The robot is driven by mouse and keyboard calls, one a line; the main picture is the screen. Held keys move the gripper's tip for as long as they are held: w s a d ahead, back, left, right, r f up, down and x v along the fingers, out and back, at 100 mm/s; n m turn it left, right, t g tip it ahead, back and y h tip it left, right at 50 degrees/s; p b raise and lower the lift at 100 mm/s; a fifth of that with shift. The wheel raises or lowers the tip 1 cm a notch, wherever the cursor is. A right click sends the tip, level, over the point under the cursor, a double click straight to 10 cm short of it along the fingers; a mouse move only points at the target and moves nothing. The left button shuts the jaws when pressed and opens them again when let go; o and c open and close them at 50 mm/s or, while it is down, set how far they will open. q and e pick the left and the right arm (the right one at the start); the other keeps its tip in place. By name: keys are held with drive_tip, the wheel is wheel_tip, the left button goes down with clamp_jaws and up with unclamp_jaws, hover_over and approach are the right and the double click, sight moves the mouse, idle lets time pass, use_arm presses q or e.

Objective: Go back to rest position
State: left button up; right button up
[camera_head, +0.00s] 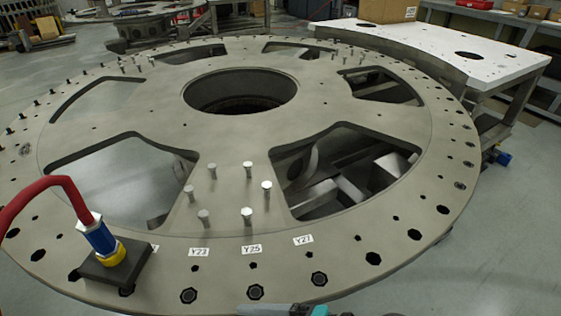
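No gripper of mine shows clearly. A small grey, dark and teal part (285,310) pokes in at the bottom edge. It may be mine, but too little of it shows to tell which part it is. The large round metal turret plate (330,215) fills most of the view. A red hose (62,184) comes in from the left edge and ends in a blue and yellow connector (100,238). The connector stands on a dark square block (122,268) at the plate's near left rim.
Several upright pins (247,170) stand on the near spoke, behind labels such as Y25 (252,249). A white-topped table (430,45) with a cardboard box (388,10) is at the back right. Another plate (135,12) is at the back left. Floor shows at the lower right.

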drive_tip(key=s+d+f+n+h, duration=0.2)
drive_tip(key=d+n+h, duration=0.4)
drive_tip(key=d, duration=0.4)
drive_tip(key=s+d+f+n+h, duration=0.25)
drive_tip(key=d+n+h, duration=0.3)
drive_tip(key=d, duration=0.35)
wheel_tip(320, 180, down, 24)
drive_tip(key=s+h, duration=0.1)
drive_tip(key=s, duration=0.1)
use_arm(q)
drive_tip(key=shift+s+d, duration=0.15)
drive_tip(key=shift+d, duration=0.7)
use_arm(e)
drive_tip(key=s+d+f+g, duration=0.2)
drive_tip(key=s+d+f, duration=0.1)
drive_tip(key=s+f, duration=0.9)
drive_tip(key=s, duration=0.2)
drive_tip(key=shift+s+d+f, duration=0.15)
drive_tip(key=shift+s+d, duration=0.05)
drive_tip(key=shift+s, duration=0.1)
drive_tip(key=shift+n, duration=0.25)
drive_tip(key=shift+c, duration=0.4)
